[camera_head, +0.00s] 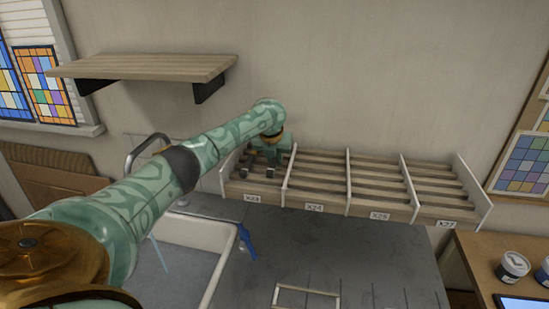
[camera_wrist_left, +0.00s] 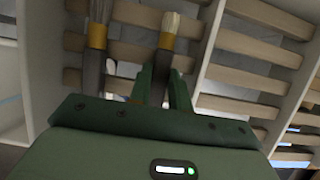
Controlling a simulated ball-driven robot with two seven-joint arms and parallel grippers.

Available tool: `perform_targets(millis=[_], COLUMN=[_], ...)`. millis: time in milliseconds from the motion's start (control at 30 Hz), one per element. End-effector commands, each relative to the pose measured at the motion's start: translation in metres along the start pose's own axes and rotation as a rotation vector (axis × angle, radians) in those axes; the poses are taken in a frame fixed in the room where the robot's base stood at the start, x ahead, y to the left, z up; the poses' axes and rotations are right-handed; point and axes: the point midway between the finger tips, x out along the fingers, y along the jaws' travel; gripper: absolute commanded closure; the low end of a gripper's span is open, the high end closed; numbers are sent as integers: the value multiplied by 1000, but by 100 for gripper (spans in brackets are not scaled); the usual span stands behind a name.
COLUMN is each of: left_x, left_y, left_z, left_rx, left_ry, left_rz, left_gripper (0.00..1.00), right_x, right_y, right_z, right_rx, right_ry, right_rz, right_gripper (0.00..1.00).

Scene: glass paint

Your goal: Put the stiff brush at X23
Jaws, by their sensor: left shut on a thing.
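My left gripper (camera_head: 268,168) is inside the leftmost compartment of the slatted rack, behind the label X23 (camera_head: 252,197). In the left wrist view the gripper (camera_wrist_left: 162,85) is shut on a brush (camera_wrist_left: 170,25) with pale bristles and a brass-coloured ferrule, taken as the stiff brush. Its bristles point away from the gripper, over the slats. A second brush (camera_wrist_left: 97,38), with a dark handle and brass ferrule, lies to its left in the same compartment. Whether the held brush touches the slats I cannot tell. My right gripper is out of view.
The rack's other compartments, X24 (camera_head: 315,208), X25 (camera_head: 379,215) and X27 (camera_head: 446,223), look empty, with thin white dividers between them. A wooden shelf (camera_head: 150,68) hangs above left. A sink (camera_head: 195,235) and grey counter (camera_head: 340,255) lie below.

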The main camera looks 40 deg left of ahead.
Motion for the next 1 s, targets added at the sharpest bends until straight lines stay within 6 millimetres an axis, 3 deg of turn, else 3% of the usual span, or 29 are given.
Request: perform_targets(millis=[333,367,433,767,867,1000], left_x=[4,4,4,0,-12,-43], left_y=[0,0,0,0,0,0], left_z=[-2,-2,-2,0,0,1], left_rx=[-1,0,0,0,1,2], left_ry=[0,0,0,-1,-2,-4], left_rz=[-1,0,0,-1,-2,-2], left_gripper=[100,78,59,59,59,59], right_x=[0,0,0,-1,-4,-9], right_y=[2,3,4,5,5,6], right_z=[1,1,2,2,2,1], right_rx=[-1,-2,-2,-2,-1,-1], right_ry=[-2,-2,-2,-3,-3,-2], right_rz=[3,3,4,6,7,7], right_gripper=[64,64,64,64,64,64])
